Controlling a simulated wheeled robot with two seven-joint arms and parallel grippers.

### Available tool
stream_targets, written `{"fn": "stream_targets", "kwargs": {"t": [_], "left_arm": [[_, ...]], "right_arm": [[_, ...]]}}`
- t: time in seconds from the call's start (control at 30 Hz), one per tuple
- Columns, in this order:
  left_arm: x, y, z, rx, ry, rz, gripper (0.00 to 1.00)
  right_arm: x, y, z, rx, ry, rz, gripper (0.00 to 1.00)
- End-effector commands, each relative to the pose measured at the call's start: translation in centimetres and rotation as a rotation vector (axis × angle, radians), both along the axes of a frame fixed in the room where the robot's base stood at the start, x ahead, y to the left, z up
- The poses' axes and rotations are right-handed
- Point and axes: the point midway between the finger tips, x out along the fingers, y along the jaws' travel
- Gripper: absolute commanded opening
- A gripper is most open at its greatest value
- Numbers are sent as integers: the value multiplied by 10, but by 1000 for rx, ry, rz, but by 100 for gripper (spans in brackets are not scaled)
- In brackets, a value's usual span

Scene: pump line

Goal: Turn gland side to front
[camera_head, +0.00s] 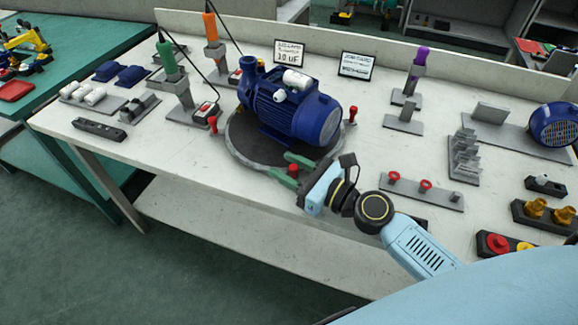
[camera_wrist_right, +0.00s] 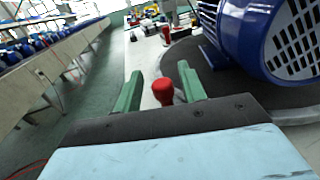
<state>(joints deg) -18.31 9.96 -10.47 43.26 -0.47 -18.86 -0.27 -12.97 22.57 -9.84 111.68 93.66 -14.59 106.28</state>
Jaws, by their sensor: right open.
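The blue pump (camera_head: 290,108) stands on a round dark turntable (camera_head: 245,150). Its inlet flange is at the upper left and its ribbed motor end at the right. A white box (camera_head: 297,80) and a round white fitting (camera_head: 279,96), perhaps the gland, sit on the motor's upper side. Red-topped pegs stand at the turntable's rim, at left (camera_head: 213,125), right (camera_head: 352,113) and front (camera_head: 293,170). My right gripper (camera_head: 290,169) is open at the front peg. In the wrist view the red knob (camera_wrist_right: 163,91) shows between its green fingers, apart from both. My left gripper is out of view.
Two label signs (camera_head: 288,52) stand at the back.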

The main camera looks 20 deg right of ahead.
Motion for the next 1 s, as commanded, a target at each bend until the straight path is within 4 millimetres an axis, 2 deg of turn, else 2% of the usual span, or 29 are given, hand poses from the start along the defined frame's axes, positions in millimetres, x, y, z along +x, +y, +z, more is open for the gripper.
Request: {"fn": "stream_targets", "kwargs": {"t": [0.2,0.27,0.3,0.7,1.0], "left_arm": [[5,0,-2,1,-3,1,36],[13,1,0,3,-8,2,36],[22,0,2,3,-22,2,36],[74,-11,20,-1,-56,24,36],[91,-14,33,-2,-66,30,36]], "right_arm": [[-5,-4,0,0,-1,-3,41],[-11,-8,-1,-1,-1,-3,41],[-16,-11,-2,-1,0,-4,41],[-82,-50,-3,2,3,-3,41],[-112,-67,-1,0,1,-1,41]]}}
